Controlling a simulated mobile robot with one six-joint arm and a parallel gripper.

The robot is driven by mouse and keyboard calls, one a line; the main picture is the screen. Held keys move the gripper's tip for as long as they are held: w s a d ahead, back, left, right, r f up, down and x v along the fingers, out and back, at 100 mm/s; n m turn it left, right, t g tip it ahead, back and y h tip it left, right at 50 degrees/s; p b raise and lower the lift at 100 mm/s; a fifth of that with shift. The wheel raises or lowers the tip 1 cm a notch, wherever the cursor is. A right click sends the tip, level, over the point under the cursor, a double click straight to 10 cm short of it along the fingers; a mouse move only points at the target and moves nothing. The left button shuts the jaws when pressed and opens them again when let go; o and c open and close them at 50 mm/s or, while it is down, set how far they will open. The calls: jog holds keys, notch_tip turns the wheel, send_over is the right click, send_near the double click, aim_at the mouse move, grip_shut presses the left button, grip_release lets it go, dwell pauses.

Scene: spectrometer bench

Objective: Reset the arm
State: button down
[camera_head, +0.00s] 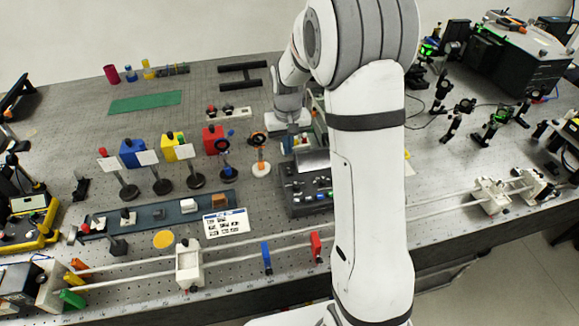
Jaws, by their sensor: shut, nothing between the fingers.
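My white arm rises through the middle of the head view and bends over the bench. Its wrist hangs left of the big upright link, with my gripper (294,146) low at its end, pointing down just behind the dark control box (308,190). The gripper is small and partly lost against the equipment behind it. It is shut, and I see nothing held in it. The large link hides part of the bench to the right of the gripper.
Mounted optics (228,172) and coloured blocks (213,139) stand close left of the gripper. Two pale rails (130,270) run along the front. A large dark instrument (515,60) stands back right. A green mat (145,102) lies back left, with bare bench around it.

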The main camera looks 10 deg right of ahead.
jog(key=shift+r, duration=0.4)
jog(key=s+r+t+b, duration=0.1)
jog(key=s+r+t, duration=0.1)
jog(key=s+r, duration=0.8)
jog(key=s+t+b, duration=0.1)
jog(key=s, duration=1.5)
jog(key=shift+s+r, duration=0.2)
jog(key=shift+r, duration=0.2)
